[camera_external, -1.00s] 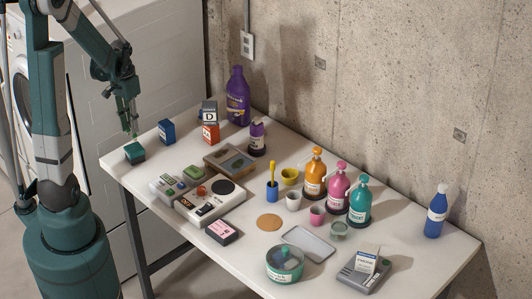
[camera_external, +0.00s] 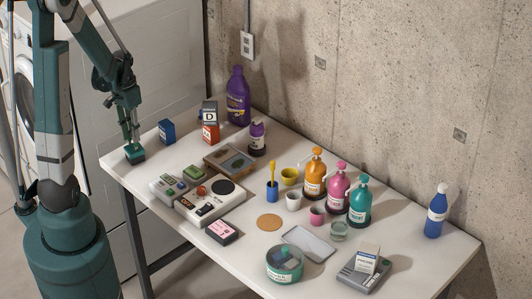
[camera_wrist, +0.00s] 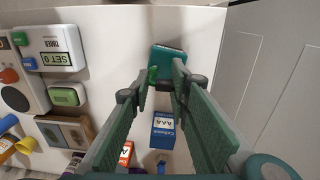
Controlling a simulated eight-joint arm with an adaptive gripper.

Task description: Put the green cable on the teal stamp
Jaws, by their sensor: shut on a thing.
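The teal stamp (camera_external: 135,154) stands at the table's far left corner; in the wrist view the stamp (camera_wrist: 167,50) lies just beyond my fingertips. My gripper (camera_external: 129,138) points down right above the stamp. In the wrist view my gripper (camera_wrist: 161,80) is shut on the green cable (camera_wrist: 152,75), a small bright green piece at the left fingertip. The fingers hide most of the cable. I cannot tell whether the cable touches the stamp.
A blue box (camera_external: 167,131) stands close to the right of the stamp. An orange box (camera_external: 210,132) and a purple bottle (camera_external: 238,95) stand farther back. The table edge is close to the stamp.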

